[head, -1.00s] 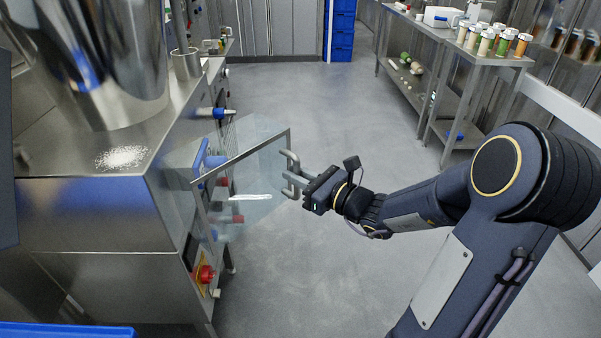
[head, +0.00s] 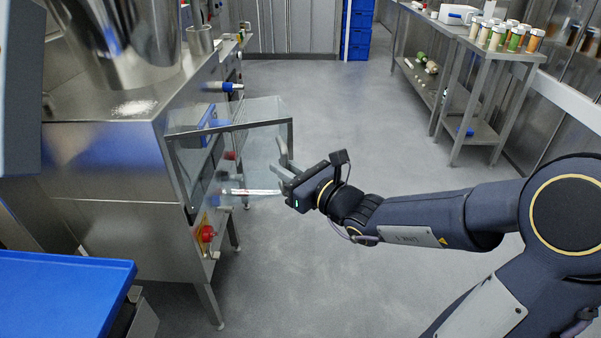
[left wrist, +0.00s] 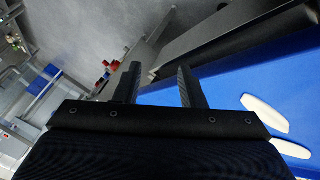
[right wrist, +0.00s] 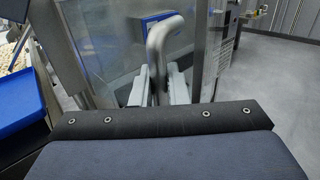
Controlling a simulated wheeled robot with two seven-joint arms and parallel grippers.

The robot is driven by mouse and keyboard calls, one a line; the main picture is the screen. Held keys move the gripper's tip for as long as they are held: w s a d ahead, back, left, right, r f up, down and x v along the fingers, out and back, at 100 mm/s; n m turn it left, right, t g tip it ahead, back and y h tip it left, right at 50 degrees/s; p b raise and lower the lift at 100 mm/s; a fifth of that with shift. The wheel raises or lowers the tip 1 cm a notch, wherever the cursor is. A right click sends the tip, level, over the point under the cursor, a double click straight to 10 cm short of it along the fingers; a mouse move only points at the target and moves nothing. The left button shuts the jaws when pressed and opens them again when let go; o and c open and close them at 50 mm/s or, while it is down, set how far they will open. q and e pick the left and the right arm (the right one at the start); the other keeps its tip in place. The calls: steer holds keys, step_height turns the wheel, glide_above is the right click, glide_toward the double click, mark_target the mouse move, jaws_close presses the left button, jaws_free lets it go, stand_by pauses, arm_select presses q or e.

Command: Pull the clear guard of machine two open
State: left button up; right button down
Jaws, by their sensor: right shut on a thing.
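The clear guard (head: 262,113) of the machine is a transparent box-like cover with a metal frame, and it stands swung out from the machine's side. My right gripper (head: 281,176) is shut on the guard's grey bar handle (head: 284,152). In the right wrist view the handle (right wrist: 158,42) rises between the two fingers, with the clear panel behind it. My left gripper (left wrist: 158,82) shows only in the left wrist view. Its fingers are apart and nothing shows between them, with a blue surface beyond.
The steel machine body (head: 105,165) stands left, with a red stop button (head: 206,233) low on its side. A blue tray (head: 60,290) is at the lower left. A steel table with jars (head: 505,40) stands at the back right. The floor between is clear.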

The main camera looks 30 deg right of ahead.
steer(key=shift+s+a+r+b, duration=0.1)
steer(key=shift+s+a+b, duration=0.2)
steer(key=shift+s+a, duration=0.35)
steer(key=shift+s+a+b, duration=0.3)
steer(key=shift+s+a, duration=0.1)
steer(key=shift+a, duration=0.35)
steer(key=c, duration=1.5)
jaws_free()
steer(key=shift+p+v, duration=0.75)
steer(key=shift+v, duration=3.15)
